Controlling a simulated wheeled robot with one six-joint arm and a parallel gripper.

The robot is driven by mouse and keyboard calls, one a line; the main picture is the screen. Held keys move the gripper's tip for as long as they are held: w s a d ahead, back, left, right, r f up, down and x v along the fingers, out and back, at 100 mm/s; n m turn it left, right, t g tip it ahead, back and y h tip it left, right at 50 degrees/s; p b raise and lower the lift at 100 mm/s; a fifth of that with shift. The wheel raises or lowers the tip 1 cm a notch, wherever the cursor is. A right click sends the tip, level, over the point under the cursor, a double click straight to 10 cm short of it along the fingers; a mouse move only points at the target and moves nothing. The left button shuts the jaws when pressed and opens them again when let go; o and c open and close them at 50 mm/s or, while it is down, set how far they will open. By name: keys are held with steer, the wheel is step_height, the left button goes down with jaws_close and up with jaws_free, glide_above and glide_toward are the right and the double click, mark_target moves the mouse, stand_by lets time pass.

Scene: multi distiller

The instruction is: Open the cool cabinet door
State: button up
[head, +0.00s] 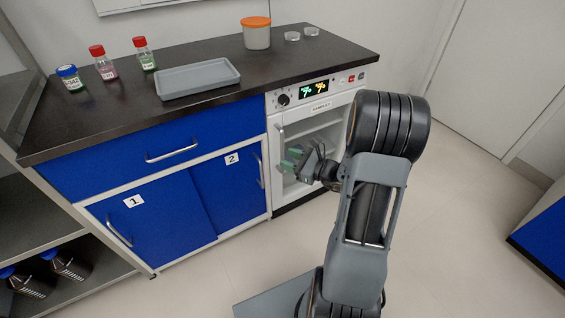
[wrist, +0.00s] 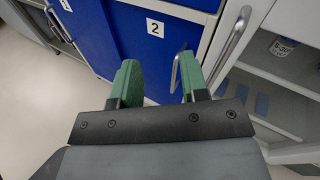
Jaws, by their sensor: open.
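The cool cabinet (head: 335,108) is a white unit under the right end of the counter, with a display panel and a glass-fronted door. Its door (wrist: 262,18) looks shut in the head view. The door's upright silver handle (head: 281,145) is at the door's left edge; in the wrist view the handle (wrist: 231,40) stands right of my fingers. My gripper (head: 296,160) is open and empty in front of the door's left part. In the wrist view its green fingers (wrist: 160,82) are apart, and the handle is not between them.
Blue sliding door 2 (head: 228,190) is left of the cool cabinet; its handle (wrist: 175,70) shows just left of my right finger. A labelled container (wrist: 284,46) stands inside the cabinet. The counter (head: 200,110) holds a grey tray, bottles and an orange-lidded jar. Floor (head: 470,190) at right is clear.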

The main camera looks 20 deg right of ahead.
mark_target(283, 146)
steer(key=w+d+f+m+t+h+b, duration=0.2)
steer(key=d+f+m+t+h+b, duration=0.15)
steer(key=d+f+m, duration=0.3)
steer(key=shift+n+h, duration=0.35)
steer(key=x, duration=0.4)
steer(key=b+x, duration=0.1)
steer(key=x, duration=0.7)
steer(key=shift+w+d+b, duration=0.2)
steer(key=shift+w+b, duration=0.1)
steer(key=shift+b, duration=0.1)
jaws_close()
